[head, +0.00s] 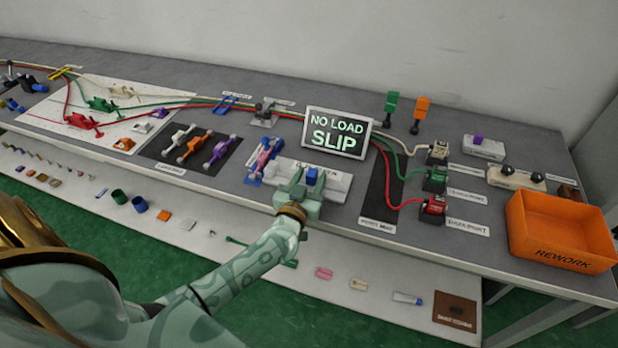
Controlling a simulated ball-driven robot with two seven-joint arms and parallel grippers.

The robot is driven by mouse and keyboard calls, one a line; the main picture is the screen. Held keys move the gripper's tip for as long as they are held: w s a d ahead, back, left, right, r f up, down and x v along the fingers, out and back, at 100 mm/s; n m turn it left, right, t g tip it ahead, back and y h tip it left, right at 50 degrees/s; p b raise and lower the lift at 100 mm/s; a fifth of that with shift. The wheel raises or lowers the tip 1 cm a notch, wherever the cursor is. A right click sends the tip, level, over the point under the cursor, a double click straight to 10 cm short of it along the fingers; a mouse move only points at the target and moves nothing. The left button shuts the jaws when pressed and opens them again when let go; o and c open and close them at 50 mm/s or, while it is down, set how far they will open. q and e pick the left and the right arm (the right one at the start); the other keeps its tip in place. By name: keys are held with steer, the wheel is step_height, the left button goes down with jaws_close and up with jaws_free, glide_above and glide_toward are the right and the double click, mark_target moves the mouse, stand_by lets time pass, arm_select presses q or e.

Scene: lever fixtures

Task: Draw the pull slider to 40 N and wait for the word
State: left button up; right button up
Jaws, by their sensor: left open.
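The pull slider fixture is a pale block (338,184) near the front of the bench, with a blue piece (312,175) standing at its left part. My left gripper (306,184) is open at this blue piece, and its fingers hide part of the block and its label. I cannot tell whether the fingers touch the blue piece. A display (337,133) behind it reads "NO LOAD SLIP" in light green letters. My right gripper is out of view.
A blue and pink clamp-like fixture (263,160) stands close to the left of my gripper. To the right are a black mat (381,190), red (433,206) and green connectors with cables, and an orange REWORK bin (560,232). Small parts lie on the lower shelf.

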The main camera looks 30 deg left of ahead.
arm_select(q)
steer(key=shift+s, duration=0.1)
steer(key=shift+s+d, duration=0.1)
steer(key=shift+s, duration=0.3)
steer(key=p+v, duration=0.3)
steer(key=v, duration=1.2)
steer(key=shift+s+d, duration=0.1)
steer(key=shift+d, duration=0.05)
